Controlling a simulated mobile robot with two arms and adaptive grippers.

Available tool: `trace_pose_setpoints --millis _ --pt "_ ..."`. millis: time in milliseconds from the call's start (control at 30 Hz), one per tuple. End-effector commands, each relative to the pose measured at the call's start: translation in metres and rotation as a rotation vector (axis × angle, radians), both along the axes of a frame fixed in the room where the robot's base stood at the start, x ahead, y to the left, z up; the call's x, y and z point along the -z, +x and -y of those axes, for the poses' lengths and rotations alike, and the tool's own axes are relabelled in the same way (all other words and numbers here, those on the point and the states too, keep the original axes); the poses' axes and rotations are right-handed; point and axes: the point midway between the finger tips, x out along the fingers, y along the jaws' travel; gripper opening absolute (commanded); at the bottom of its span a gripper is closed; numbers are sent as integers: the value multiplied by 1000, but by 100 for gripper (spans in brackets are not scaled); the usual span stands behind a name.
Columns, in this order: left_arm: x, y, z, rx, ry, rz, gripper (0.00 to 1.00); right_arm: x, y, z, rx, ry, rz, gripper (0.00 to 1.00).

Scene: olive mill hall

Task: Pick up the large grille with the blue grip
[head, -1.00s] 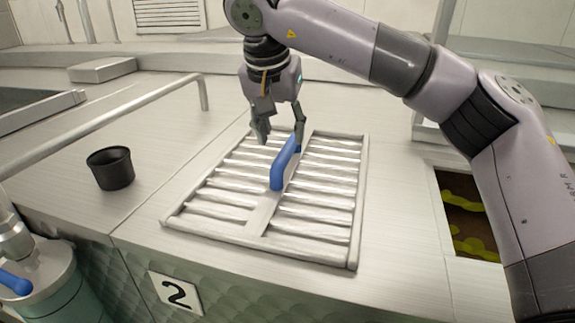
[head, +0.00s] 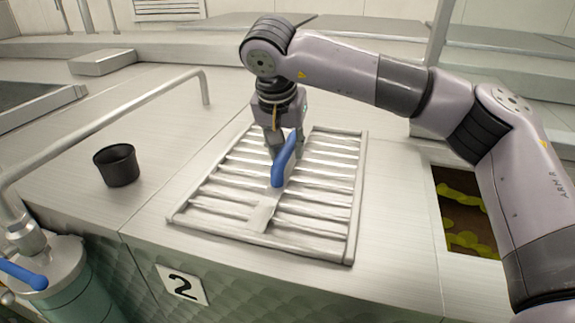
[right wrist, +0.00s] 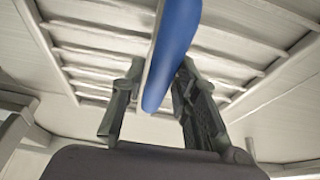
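The large grille (head: 262,214) is a steel frame with slats and lies flat on the metal counter. Its blue grip (head: 284,161) stands up along the central bar. My right gripper (head: 283,146) is at the far end of the grip, pointing down. In the right wrist view, the blue grip (right wrist: 175,50) runs between the two fingers of my right gripper (right wrist: 160,72). The fingers are apart, with a visible gap between the left finger and the grip. The right finger is very near the grip; contact is unclear. My left gripper is not in view.
A black cup (head: 117,165) stands left of the grille. A metal rail (head: 120,113) crosses the left side. A square opening (head: 465,212) with yellow-green contents lies at the right. A blue-handled valve (head: 22,275) is at lower left.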

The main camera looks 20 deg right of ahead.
Motion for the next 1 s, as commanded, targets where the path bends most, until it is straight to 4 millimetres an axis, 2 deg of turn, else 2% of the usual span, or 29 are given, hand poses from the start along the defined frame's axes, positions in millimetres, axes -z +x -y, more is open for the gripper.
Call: trace_pose_setpoints --millis 33,367,1000 --pt "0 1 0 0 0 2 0 0 0 0 0 0 0 23" --pt "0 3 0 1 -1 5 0 0 0 0 0 0 0 1" --pt "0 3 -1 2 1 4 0 -1 0 0 0 1 1 0"
